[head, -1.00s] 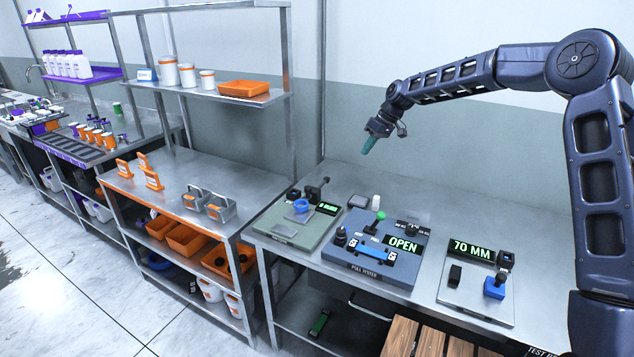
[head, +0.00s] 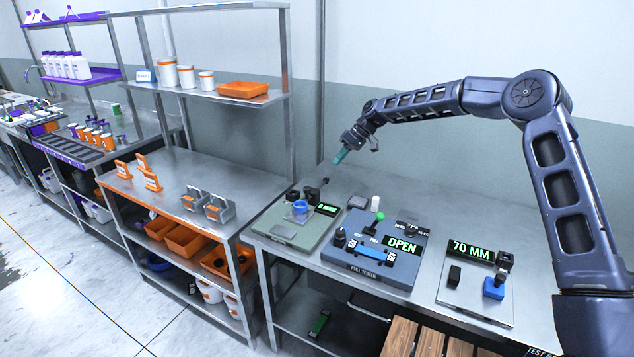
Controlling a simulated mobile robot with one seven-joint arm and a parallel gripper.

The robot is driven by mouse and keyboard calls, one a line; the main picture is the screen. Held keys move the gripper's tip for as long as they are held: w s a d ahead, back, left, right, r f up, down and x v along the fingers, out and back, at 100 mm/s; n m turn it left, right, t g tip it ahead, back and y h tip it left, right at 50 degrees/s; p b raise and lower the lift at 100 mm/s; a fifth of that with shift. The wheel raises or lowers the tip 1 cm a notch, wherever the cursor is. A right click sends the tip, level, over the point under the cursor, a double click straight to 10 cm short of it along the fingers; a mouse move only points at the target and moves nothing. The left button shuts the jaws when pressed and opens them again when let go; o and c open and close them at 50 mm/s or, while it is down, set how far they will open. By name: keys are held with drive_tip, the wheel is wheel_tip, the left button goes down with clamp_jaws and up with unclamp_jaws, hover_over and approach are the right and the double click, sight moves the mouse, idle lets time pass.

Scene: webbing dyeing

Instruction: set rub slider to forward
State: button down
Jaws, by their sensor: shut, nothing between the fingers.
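The rub tester is a green-grey plate (head: 276,237) at the left end of the bench, with a small green-lit display (head: 327,209) too small to read surely. On it stand a blue ring-shaped part (head: 300,208) and a black arm (head: 313,194) with a knob (head: 325,181) at its far end, which looks like the rub slider. Which slider end is forward, I cannot tell. My gripper (head: 339,157) has teal fingertips, shut and empty. It hangs above and behind the knob, apparently apart from it.
The blue-grey pull tester (head: 372,268), its display reading OPEN, stands right of the rub tester. A thickness gauge (head: 470,302) reading 70 MM is further right. A shelf upright (head: 287,90) rises left of my gripper. The bench behind the testers is mostly clear.

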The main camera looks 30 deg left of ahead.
drive_tip(key=shift+a+f, duration=0.1)
drive_tip(key=x, duration=1)
drive_tip(key=shift+s, duration=0.2)
drive_tip(key=shift+s+a, duration=0.2)
drive_tip(key=shift+s, duration=0.9)
drive_tip(key=shift+s+a, duration=0.2)
drive_tip(key=shift+s, duration=0.45)
drive_tip(key=shift+s, duration=0.35)
drive_tip(key=s, duration=1.1)
